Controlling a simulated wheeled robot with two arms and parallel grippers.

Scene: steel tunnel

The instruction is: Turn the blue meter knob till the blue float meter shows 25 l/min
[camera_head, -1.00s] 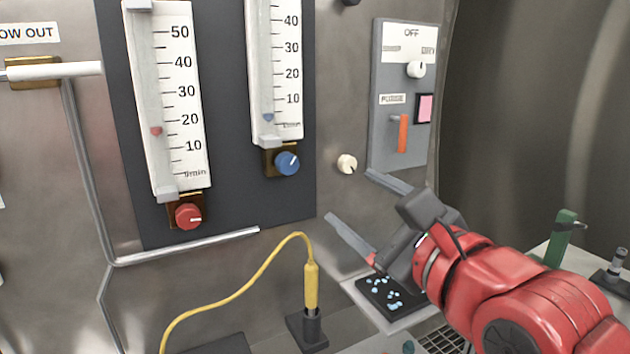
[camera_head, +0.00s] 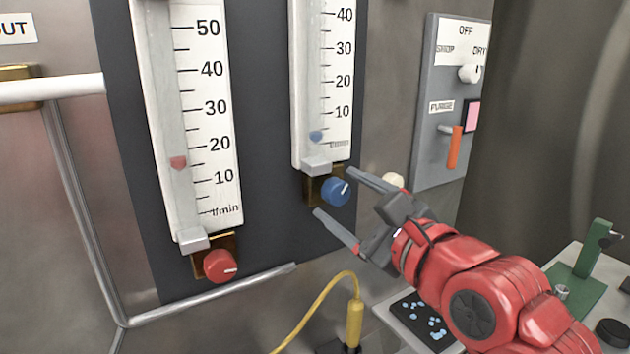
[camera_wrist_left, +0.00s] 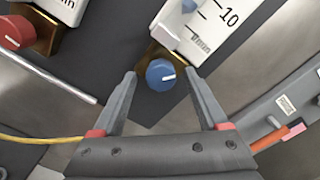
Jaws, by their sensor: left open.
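The blue meter knob (camera_head: 336,192) sits under the blue float meter (camera_head: 325,60), its white mark pointing up and right. The blue float (camera_head: 316,136) stands low, clearly below the 10 mark. My left gripper (camera_head: 332,190) is open, with one fingertip above and right of the knob and the other below and left. In the left wrist view the blue knob (camera_wrist_left: 161,75) shows between the two fingertips (camera_wrist_left: 161,73). I see no clear contact. My right gripper is not in view.
The red float meter (camera_head: 205,100) and its red knob (camera_head: 220,266) are to the left. A switch panel (camera_head: 440,150) with an orange lever (camera_head: 454,148) is at right. A yellow cable (camera_head: 320,300) and a metal pipe (camera_head: 215,302) run below.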

